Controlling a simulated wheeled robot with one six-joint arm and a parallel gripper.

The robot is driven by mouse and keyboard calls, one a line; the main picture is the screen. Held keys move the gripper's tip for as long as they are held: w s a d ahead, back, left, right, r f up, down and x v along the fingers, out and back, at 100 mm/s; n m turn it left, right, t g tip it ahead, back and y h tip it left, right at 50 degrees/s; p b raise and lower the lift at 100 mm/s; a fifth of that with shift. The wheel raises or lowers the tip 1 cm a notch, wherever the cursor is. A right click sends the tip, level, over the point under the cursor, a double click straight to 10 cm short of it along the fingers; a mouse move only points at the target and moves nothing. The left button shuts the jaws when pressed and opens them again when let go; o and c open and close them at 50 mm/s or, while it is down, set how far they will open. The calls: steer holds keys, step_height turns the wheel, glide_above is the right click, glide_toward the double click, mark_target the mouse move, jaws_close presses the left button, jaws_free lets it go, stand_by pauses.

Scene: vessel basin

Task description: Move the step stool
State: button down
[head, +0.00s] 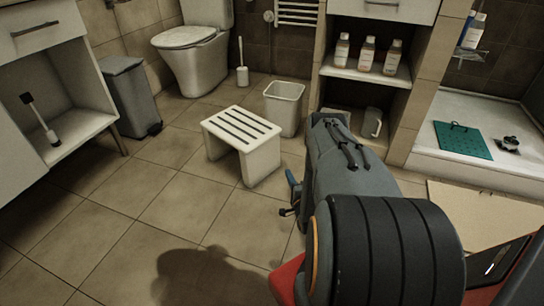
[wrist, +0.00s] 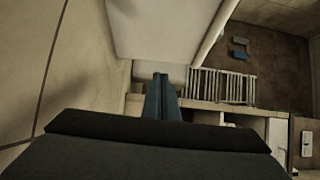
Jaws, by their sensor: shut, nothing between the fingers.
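The step stool (head: 262,165) is white, with dark gaps between the slats of its top. It stands upright on the tiled floor in the middle of the head view. My gripper (head: 291,195) shows as small blue parts to the right of and nearer than the stool, partly hidden by my arm. It is apart from the stool. In the wrist view my blue fingers (wrist: 161,97) are together, with nothing held between them.
A white bin (head: 284,108) stands close behind the stool's right side. The toilet (head: 194,60), a brush holder (head: 242,77) and a grey pedal bin (head: 131,95) stand further back. Open shelving (head: 403,106) is at right. Floor left and in front of the stool is clear.

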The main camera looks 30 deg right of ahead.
mark_target(268, 156)
steer(key=b+x, duration=0.2)
steer(key=x, duration=0.2)
steer(key=a+b+x, duration=0.1)
steer(key=x, duration=0.3)
steer(key=a+b+x, duration=0.1)
steer(key=b+x, duration=0.1)
steer(key=x, duration=0.2)
steer(key=shift+w+f+b, duration=0.1)
steer(key=shift+w+b, duration=0.2)
steer(key=shift+w, duration=0.2)
steer(key=shift+w+a, duration=0.2)
steer(key=shift+w, duration=0.2)
steer(key=w+a, duration=0.1)
steer(key=w, duration=0.1)
steer(key=w+a+b, duration=0.1)
steer(key=w, duration=0.1)
steer(key=shift+w+a, duration=0.15)
steer(key=shift+a, duration=0.05)
steer(key=shift+d, duration=0.1)
steer(key=s, duration=0.1)
steer(key=s+d+p, duration=0.1)
steer(key=s, duration=0.2)
steer(key=shift+s+d+p, duration=0.3)
steer(key=shift+s+d, duration=0.05)
steer(key=shift+s, duration=0.05)
steer(key=p+v, duration=0.3)
steer(key=v, duration=0.6)
steer(key=shift+p, duration=0.4)
